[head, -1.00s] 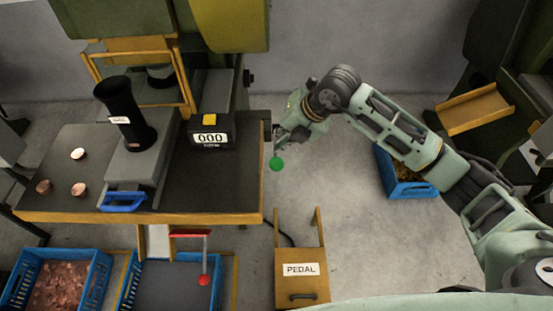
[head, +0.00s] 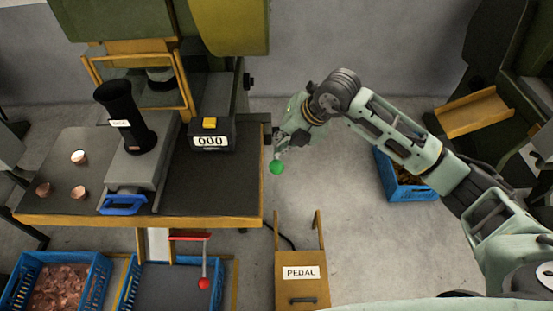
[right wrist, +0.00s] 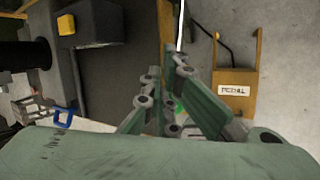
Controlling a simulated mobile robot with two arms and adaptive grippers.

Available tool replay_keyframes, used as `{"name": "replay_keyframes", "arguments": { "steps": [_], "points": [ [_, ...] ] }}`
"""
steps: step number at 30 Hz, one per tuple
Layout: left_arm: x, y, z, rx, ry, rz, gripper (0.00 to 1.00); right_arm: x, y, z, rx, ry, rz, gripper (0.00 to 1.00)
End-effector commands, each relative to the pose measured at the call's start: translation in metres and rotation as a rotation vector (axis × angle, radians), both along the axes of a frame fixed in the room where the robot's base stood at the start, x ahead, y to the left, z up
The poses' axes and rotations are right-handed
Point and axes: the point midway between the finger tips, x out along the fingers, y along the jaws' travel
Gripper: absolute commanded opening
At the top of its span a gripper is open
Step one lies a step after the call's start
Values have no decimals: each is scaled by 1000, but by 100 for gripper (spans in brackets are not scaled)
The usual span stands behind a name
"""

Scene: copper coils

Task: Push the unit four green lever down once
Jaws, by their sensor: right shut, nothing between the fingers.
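The green lever shows as a round green knob (head: 277,167) just off the right edge of the press table, with its stem mostly hidden. My right gripper (head: 279,150) is shut and empty, pointing down directly above the knob; whether it touches the knob I cannot tell. My left gripper is not in view.
The press table (head: 225,221) carries a black counter reading 000 (head: 211,135) and several copper pieces. A red-knobbed lever (head: 204,283) hangs below its front edge. A yellow PEDAL box (head: 301,290) stands below right. A blue crate (head: 405,192) lies under my right arm.

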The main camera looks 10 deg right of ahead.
Motion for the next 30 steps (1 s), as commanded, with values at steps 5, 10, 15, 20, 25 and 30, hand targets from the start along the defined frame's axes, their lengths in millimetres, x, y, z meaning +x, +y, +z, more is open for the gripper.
{"name": "replay_keyframes", "arguments": {
  "steps": [5, 10, 15, 20, 25, 30],
  "points": [
    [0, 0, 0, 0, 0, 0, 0, 0, 0, 0, 0, 0, 0, 0],
    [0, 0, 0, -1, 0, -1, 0, 0, 0, 0, 0, 0, 0, 0],
    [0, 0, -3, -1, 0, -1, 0, -1, 0, -3, 0, 0, 0, 0],
    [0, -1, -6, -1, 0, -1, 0, -3, 1, -8, 0, 0, 0, 0],
    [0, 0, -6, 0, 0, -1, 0, -3, 1, -8, 0, -1, 0, 0],
    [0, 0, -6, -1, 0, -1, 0, -3, 1, -8, 0, 0, 0, 0]
  ]
}}
